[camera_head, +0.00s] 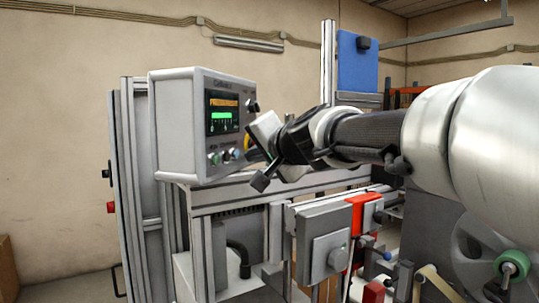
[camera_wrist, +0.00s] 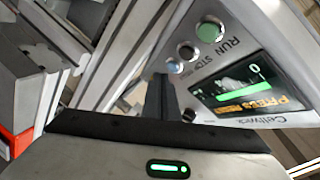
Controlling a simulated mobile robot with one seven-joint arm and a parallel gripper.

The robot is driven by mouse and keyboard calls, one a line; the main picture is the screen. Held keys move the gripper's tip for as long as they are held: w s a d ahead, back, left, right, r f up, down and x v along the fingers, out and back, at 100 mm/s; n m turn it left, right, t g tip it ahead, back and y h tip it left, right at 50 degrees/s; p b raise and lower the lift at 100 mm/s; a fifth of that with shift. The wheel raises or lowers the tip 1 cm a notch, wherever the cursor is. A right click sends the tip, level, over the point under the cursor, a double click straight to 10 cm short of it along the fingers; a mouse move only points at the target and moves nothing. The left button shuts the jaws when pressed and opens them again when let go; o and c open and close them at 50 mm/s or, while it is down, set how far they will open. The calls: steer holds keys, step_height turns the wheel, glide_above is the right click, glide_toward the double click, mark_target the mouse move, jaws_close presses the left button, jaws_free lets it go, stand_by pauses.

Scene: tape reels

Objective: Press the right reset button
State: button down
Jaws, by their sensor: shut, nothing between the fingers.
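A light grey control box (camera_head: 178,125) with a lit screen (camera_head: 222,112) stands on the frame at the centre left. Below its screen is a row of small round buttons, with a green one (camera_head: 214,158) at the left. I read RUN and STOP there, but no reset label. My gripper (camera_head: 250,156) is shut and empty beside the right end of the row; whether it touches a button I cannot tell.
A metal frame (camera_head: 240,190) stands under the box. A grey block (camera_head: 322,232) and a red part (camera_head: 362,212) sit lower right of it. A blue panel (camera_head: 357,62) stands behind my arm.

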steer(key=shift+a, duration=0.15)
steer(key=shift+w+a, duration=0.15)
steer(key=shift+a, duration=0.1)
steer(key=shift+w+a, duration=0.1)
steer(key=shift+a, duration=0.3)
stand_by(0.5)
stand_by(0.4)
steer(key=shift+s+d+b, duration=0.25)
steer(key=shift+d+b, duration=0.05)
steer(key=shift+d, duration=0.45)
steer(key=d+b, duration=0.1)
steer(key=s+d+b, duration=0.1)
steer(key=d, duration=0.1)
steer(key=d+b, duration=0.1)
steer(key=shift+s+d, duration=0.25)
steer(key=shift+d, duration=0.15)
